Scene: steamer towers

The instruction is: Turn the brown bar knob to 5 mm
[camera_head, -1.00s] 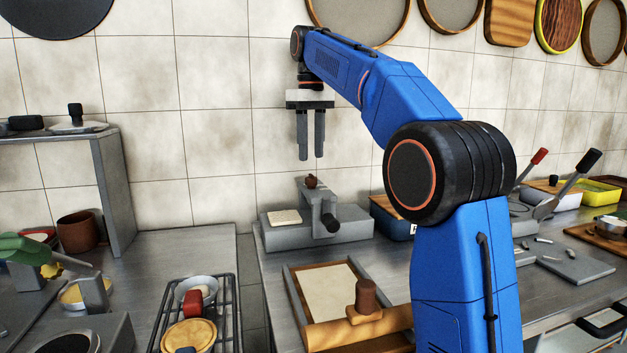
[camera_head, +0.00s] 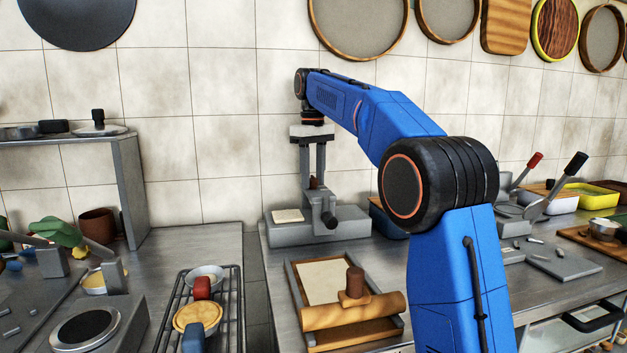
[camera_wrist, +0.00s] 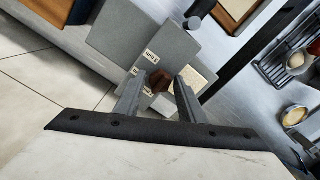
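The brown bar knob (camera_head: 315,182) sits on top of the grey machine (camera_head: 350,221) by the back wall. My gripper (camera_head: 313,178) points straight down over it, fingers open, one on each side of the knob. In the wrist view the knob (camera_wrist: 159,81) lies between the two fingertips (camera_wrist: 160,84), with a narrow gap seeming to show on each side. Whether either finger touches it I cannot tell. White labels (camera_wrist: 150,56) lie on the machine's top beside the knob; their print is small, one seems to read 5 mm. The knob's pointing direction is unclear.
A wooden-framed tray with a rolling pin (camera_head: 352,311) is in front. A blue container (camera_head: 388,219) stands close on the right.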

